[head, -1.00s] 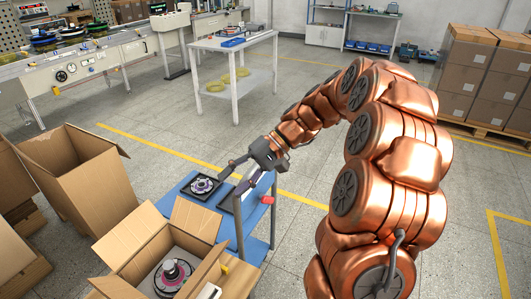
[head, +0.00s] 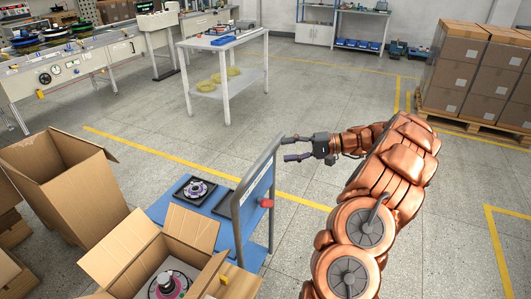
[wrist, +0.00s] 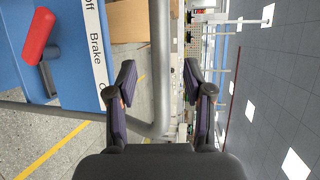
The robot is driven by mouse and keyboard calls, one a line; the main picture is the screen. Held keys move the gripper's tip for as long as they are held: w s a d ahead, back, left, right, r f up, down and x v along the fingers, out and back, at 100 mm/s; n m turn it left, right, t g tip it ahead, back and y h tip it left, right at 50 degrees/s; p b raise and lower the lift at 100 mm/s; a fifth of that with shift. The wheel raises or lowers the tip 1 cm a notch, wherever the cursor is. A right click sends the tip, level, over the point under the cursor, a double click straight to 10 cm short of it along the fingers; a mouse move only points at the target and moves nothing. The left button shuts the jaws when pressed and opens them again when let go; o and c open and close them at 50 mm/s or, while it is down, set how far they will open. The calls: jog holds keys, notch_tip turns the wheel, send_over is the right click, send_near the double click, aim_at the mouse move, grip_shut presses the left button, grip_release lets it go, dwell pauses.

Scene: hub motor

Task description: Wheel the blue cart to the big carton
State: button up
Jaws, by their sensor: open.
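The blue cart (head: 224,236) stands at lower centre in the head view, with a grey tube handle (head: 258,165) around an upright blue panel on its right side. A red brake lever (head: 267,203) sticks out of that panel; it also shows in the wrist view (wrist: 38,38) beside a "Brake" label. My gripper (head: 285,149) is open, just right of the handle's far top corner, fingers pointing left. In the wrist view the grey tube (wrist: 163,85) runs between the open fingers (wrist: 159,74), not gripped. A tall open carton (head: 75,190), seemingly the big one, stands left of the cart.
A smaller open carton (head: 125,250) holding a hub motor (head: 168,284) covers the cart's near side. Another motor part (head: 195,189) lies on a black tray on the cart. A white table (head: 215,88) stands behind. Stacked cartons (head: 470,75) fill a pallet at right. Floor between is clear.

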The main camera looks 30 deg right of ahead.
aim_at(268, 153)
jog(key=shift+p+x, duration=0.45)
jog(key=shift+x, duration=3)
jog(key=shift+c, duration=0.3)
grip_shut()
